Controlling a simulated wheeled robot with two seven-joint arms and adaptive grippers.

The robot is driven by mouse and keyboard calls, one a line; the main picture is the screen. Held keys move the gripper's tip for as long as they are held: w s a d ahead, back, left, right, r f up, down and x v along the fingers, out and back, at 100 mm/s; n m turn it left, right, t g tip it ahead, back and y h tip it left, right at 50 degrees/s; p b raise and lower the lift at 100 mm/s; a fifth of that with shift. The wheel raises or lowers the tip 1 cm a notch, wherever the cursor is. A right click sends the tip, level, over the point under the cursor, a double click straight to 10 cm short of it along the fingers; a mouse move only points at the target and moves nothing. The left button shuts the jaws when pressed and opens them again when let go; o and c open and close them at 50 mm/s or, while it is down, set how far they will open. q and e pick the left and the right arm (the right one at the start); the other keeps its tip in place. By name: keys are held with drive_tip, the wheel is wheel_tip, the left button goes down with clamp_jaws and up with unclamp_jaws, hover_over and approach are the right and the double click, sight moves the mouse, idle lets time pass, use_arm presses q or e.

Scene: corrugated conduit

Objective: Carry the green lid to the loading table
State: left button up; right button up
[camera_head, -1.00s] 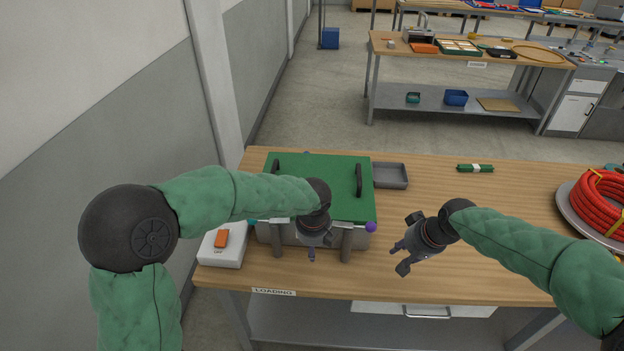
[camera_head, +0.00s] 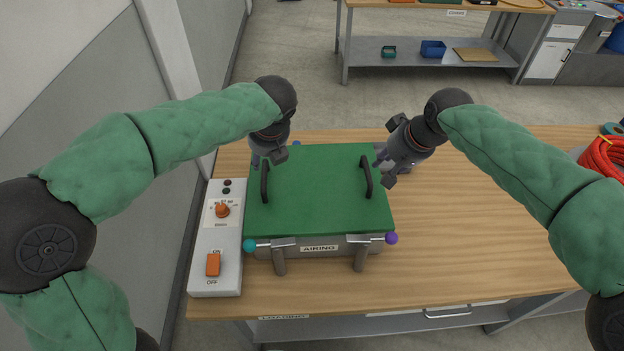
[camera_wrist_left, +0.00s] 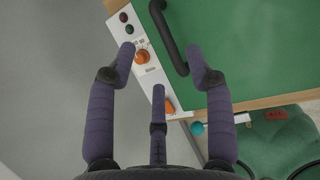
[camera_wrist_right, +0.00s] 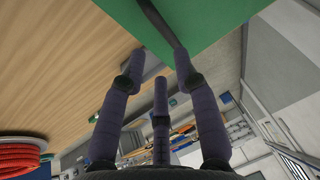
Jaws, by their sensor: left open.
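The green lid (camera_head: 315,190) lies flat on a grey metal box (camera_head: 340,247) labelled AIRING, on the wooden table. It has a black handle on its left (camera_head: 265,181) and one on its right (camera_head: 366,176). My left gripper (camera_head: 266,160) hovers by the lid's back left corner, near the left handle; its fingers are apart in the left wrist view, with the handle (camera_wrist_left: 168,38) just ahead and nothing between them. My right gripper (camera_head: 384,170) is above the lid's right edge near the right handle, fingers apart and empty in the right wrist view.
A white switch box (camera_head: 230,240) with orange controls stands left of the metal box. Teal (camera_head: 250,245) and purple (camera_head: 391,238) balls sit at its front corners. Red coiled conduit (camera_head: 603,158) lies at far right. The wooden table (camera_head: 480,230) is clear right of the box.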

sight(263, 168)
use_arm(q)
drive_tip(key=x, duration=1.1)
use_arm(e)
drive_tip(key=x, duration=1)
drive_tip(key=shift+w+a+f, duration=0.1)
drive_tip(key=shift+w+f, duration=0.05)
drive_tip(key=shift+f, duration=0.25)
use_arm(q)
drive_tip(key=c, duration=0.5)
use_arm(e)
drive_tip(key=c, duration=0.5)
use_arm(q)
clamp_jaws()
use_arm(e)
clamp_jaws()
